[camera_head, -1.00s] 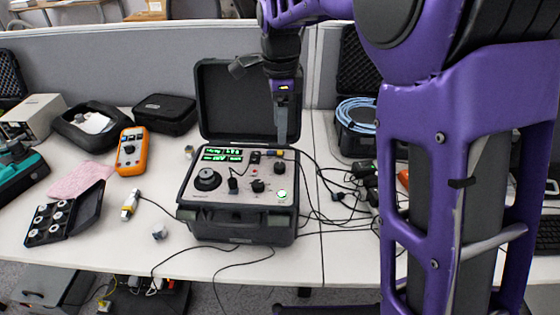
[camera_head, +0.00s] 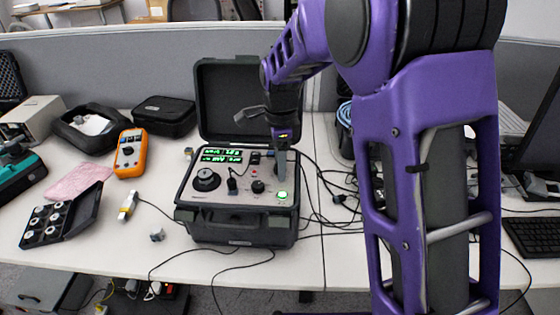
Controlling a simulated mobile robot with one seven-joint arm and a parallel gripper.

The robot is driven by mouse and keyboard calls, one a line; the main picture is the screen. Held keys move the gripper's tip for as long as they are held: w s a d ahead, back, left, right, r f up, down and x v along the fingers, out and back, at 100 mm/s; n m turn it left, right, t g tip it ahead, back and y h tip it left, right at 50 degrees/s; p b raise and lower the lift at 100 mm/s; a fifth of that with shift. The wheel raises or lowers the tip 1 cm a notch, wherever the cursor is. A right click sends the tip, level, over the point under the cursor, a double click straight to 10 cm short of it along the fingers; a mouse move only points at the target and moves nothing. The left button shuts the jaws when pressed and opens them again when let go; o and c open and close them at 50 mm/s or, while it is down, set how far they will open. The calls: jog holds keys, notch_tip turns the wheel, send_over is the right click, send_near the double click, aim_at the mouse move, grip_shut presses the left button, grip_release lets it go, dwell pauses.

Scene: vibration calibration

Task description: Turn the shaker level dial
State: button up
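The shaker unit (camera_head: 238,218) is a black case with its lid open, standing on the white table in the middle of the view. Its light panel carries a large black dial (camera_head: 207,180) at left, a smaller black knob (camera_head: 258,186) at centre right, green displays (camera_head: 221,155) and a lit green button (camera_head: 282,195). The labels are too small to read. My gripper (camera_head: 281,174) points down over the right side of the panel, just above the green button in the picture. It hides the knob at the panel's upper right; contact cannot be told. One grey finger shows edge-on.
The raised lid (camera_head: 232,98) stands behind the panel. Loose black cables lie to the right. An orange multimeter (camera_head: 130,153), a black pouch (camera_head: 165,115) and a box of round parts (camera_head: 62,216) are at left.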

grip_shut()
